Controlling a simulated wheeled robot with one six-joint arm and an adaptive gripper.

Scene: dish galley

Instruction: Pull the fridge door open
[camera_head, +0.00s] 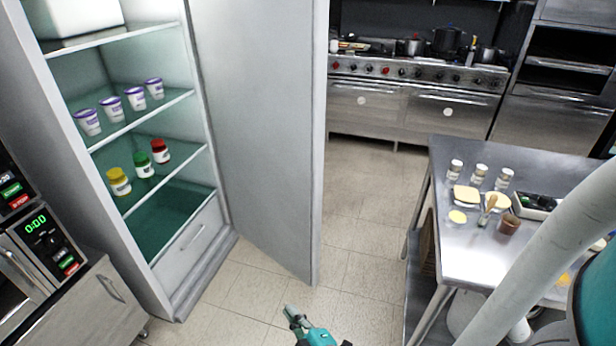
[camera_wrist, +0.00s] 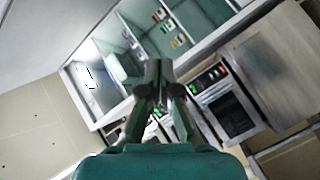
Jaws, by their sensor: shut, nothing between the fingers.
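The fridge (camera_head: 184,282) stands at the left in the head view, with its shelves in full sight. Its grey door (camera_head: 257,130) is swung wide open, its inner face showing to the right of the shelves. My gripper (camera_head: 290,310) is low in the middle of the head view, in front of the door's lower edge and apart from it in the picture. In the wrist view my gripper (camera_wrist: 158,68) has its fingers together with nothing between them. The fridge interior (camera_wrist: 118,60) shows beyond the fingertips, tilted. The door's handle is not visible in either view.
Several purple-lidded tubs (camera_head: 135,98) and jars (camera_head: 119,181) stand on the shelves. A microwave (camera_head: 42,240) is at the lower left. A steel table (camera_head: 470,245) with food stands right. A stove (camera_head: 410,105) is behind. The floor (camera_head: 350,270) between is clear.

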